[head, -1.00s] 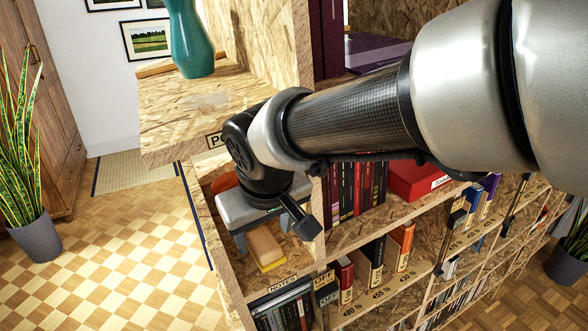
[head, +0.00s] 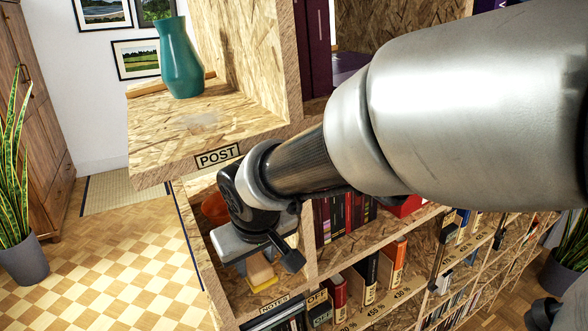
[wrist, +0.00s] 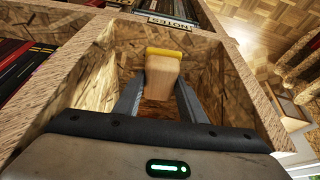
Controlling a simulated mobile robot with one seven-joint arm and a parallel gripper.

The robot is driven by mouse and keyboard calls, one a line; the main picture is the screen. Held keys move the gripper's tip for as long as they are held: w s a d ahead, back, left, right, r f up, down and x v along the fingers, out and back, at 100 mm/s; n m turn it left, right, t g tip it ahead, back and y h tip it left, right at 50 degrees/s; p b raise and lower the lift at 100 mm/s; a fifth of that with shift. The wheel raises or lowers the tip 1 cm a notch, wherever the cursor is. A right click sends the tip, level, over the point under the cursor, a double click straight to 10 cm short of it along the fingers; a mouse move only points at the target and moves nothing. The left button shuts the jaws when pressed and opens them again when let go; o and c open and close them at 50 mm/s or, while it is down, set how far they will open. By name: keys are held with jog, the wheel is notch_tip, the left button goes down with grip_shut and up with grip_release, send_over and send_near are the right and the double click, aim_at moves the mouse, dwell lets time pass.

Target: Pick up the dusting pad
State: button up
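The dusting pad (head: 261,271) is a pale wooden block with a yellow pad edge. It sits in an open compartment of the bookwall, below the POST shelf. In the wrist view the pad (wrist: 162,78) is straight ahead, with its yellow edge toward the NOTES label. My gripper (head: 266,257) reaches into this compartment from above, close to the pad. In the wrist view my gripper (wrist: 160,92) is open, with one grey finger on each side of the block. I cannot tell whether either finger touches it. The gripper body hides part of the pad in the head view.
The POST shelf (head: 165,142) juts out just above, with a teal vase (head: 181,62) on it. An orange-red round object (head: 214,208) is at the compartment's back left. Compartment walls stand close around the gripper. Books (head: 345,216) fill the compartment to the right.

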jog(key=shift+r, duration=0.1)
jog(key=shift+c, duration=0.2)
jog(key=s+d+b, duration=0.1)
jog(key=s+d, duration=0.1)
jog(key=s, duration=0.6)
jog(key=s+d, duration=0.3)
jog(key=s, duration=0.6)
jog(key=shift+d+b, duration=0.35)
